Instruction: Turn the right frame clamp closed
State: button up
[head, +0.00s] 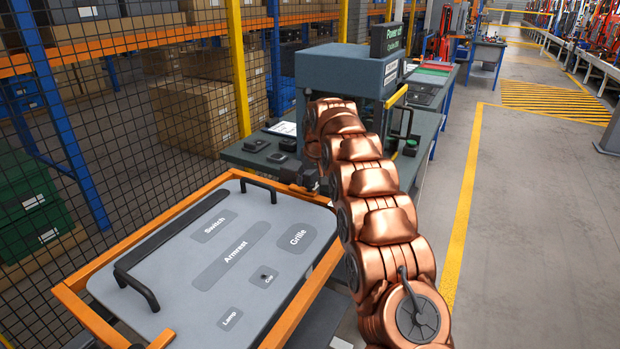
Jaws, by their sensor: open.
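My copper arm rises from the lower right and bends over at the top. At its end, a dark shape that I take for my gripper (304,180) hangs just past the far right corner of the grey panel (150,262). It is small and partly hidden by my arm, and I see nothing held in it. I cannot make out the right frame clamp; my arm covers part of that side. The panel lies in an orange frame (110,322), with a black bar handle along its left side.
The panel bears labelled outlines, with a small dark piece (264,277) at "Cup". Behind it, a dark workbench (240,150) carries a grey press-like machine (345,72) and small black parts. A mesh fence (110,130) stands left. The floor (520,200) on the right is clear.

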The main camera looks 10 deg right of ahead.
jog(key=shift+w+f, duration=0.2)
jog(key=shift+f, duration=0.3)
grip_shut()
dwell(0.3)
